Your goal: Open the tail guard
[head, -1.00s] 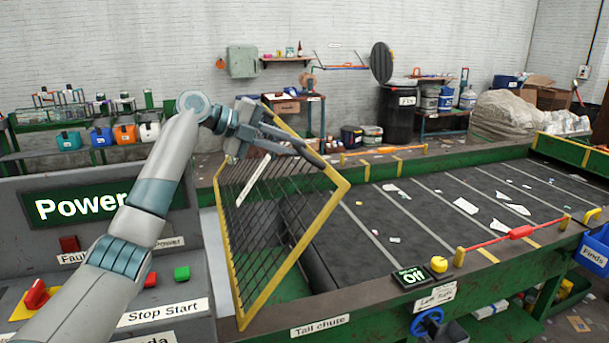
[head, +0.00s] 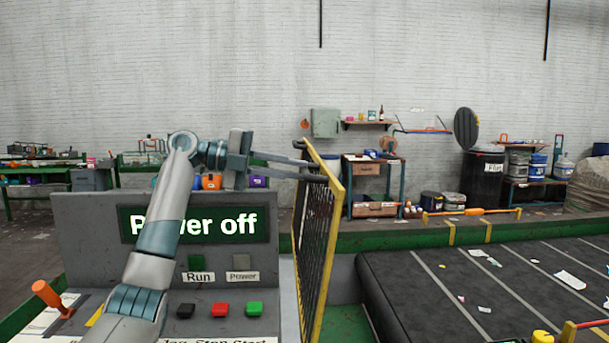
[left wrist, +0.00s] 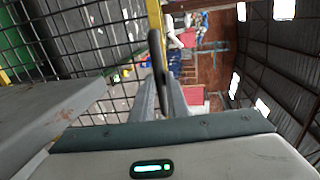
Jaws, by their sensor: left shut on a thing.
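The tail guard (head: 331,240) is a dark mesh panel in a yellow frame, standing steeply and seen almost edge-on in the middle of the head view. Its mesh also shows at the left of the left wrist view (left wrist: 85,38). My left gripper (head: 316,170) is at the guard's top edge, shut on its dark handle (head: 321,157). In the left wrist view the handle (left wrist: 155,45) shows between the two fingers (left wrist: 162,70). My right gripper is in neither view.
The control panel (head: 90,235) stands left of the guard, its display reading "Power off". The dark belt (head: 430,290) with scattered scraps lies to the right, with a red bar (head: 591,324) at its near edge. A green rail (head: 390,242) runs behind the belt.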

